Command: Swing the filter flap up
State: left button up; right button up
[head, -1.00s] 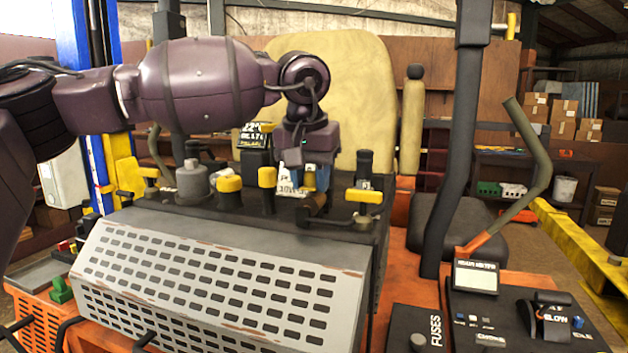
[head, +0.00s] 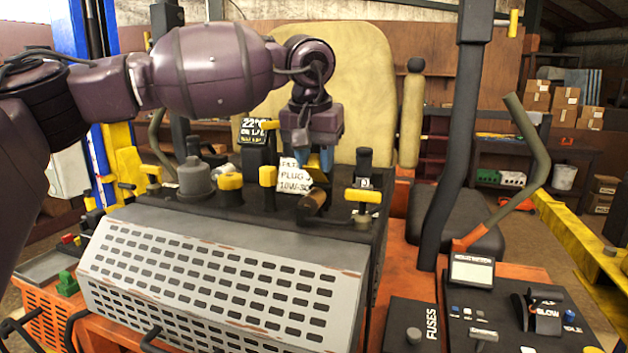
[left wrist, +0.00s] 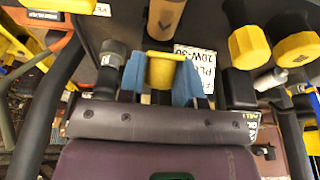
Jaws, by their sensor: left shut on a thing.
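My left gripper (head: 318,158) points down over the dark top of the machine housing. In the left wrist view its blue fingers (left wrist: 162,84) are shut on a yellow tab (left wrist: 163,68), one finger on each side. A brown cylinder (head: 312,203) lies just below the gripper in the head view; it also shows beyond the yellow tab in the wrist view (left wrist: 166,18). The flap itself is not clearly distinguishable; the gripper covers much of that spot. My right gripper is not in view.
A grey perforated panel (head: 205,285) slopes down in front. A black post (head: 458,140) and control panel are on the right.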

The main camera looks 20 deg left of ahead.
pick_arm(q)
jog(key=shift+w+r+p, duration=0.3)
jog(key=shift+w+r, duration=0.1)
jog(key=shift+w, duration=0.25)
jog(key=shift+w+r, duration=0.15)
jog(key=shift+w, duration=0.5)
jog(key=shift+w+d, duration=0.1)
jog(key=shift+w, duration=1.45)
jog(key=shift+c, duration=0.3)
jog(key=o, duration=0.8)
jog(key=shift+w+r+v, duration=0.1)
jog(key=shift+w+v, duration=0.2)
jog(key=shift+v, duration=0.85)
jog(key=shift+w+r+v, duration=0.1)
jog(key=shift+w+v, duration=0.15)
jog(key=shift+v, duration=0.95)
jog(key=shift+w+v, duration=0.3)
jog(key=shift+v, duration=0.85)
jog(key=shift+r, duration=0.15)
jog(key=shift+r, duration=0.15)
jog(key=shift+r, duration=0.2)
jog(key=shift+r, duration=0.15)
